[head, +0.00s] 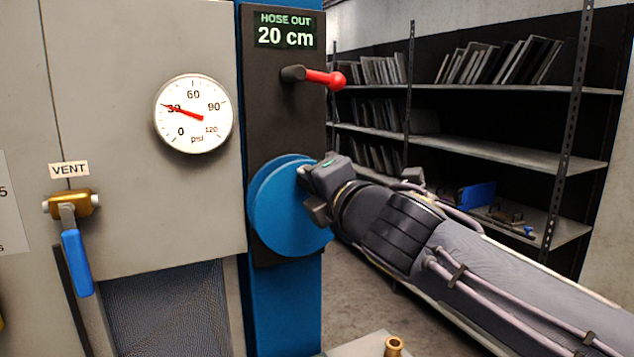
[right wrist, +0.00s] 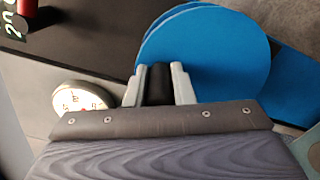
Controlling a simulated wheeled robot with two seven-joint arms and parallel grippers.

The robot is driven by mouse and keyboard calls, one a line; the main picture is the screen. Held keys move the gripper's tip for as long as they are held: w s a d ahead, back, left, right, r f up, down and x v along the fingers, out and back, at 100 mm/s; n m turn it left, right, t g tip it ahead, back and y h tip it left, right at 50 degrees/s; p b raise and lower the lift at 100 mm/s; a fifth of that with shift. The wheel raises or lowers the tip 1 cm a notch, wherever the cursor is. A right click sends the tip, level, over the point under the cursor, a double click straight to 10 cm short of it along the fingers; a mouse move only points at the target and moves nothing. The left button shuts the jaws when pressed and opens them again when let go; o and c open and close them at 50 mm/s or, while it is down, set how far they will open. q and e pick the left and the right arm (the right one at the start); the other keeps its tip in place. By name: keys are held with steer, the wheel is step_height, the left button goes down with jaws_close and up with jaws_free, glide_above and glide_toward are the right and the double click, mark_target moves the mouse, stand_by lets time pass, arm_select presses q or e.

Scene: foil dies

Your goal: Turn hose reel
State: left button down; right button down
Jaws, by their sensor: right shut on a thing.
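The hose reel (head: 282,215) is a blue disc on the dark panel of a blue post, below a display (head: 285,30) reading "HOSE OUT 20 cm". It also fills the top of the right wrist view (right wrist: 215,50). My right gripper (head: 310,192) comes in from the right and is in front of the reel's right side. In the right wrist view its two pale fingers (right wrist: 159,88) are shut on a black handle (right wrist: 160,82) in front of the disc. The head view hides the handle behind the gripper. My left gripper is not in view.
A red-knobbed lever (head: 325,78) sticks out above the reel. A gauge (head: 194,113) at left points near 30 psi. A brass vent valve (head: 72,205) has a blue handle hanging down. Shelves (head: 480,145) stand behind my right arm.

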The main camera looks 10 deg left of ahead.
steer(key=shift+f, duration=0.1)
steer(key=c, duration=1.2)
jaws_free()
steer(key=shift+c, duration=0.2)
steer(key=b+v, duration=0.1)
steer(key=v, duration=0.6)
steer(key=shift+s+d, duration=0.2)
steer(key=shift+s, duration=0.15)
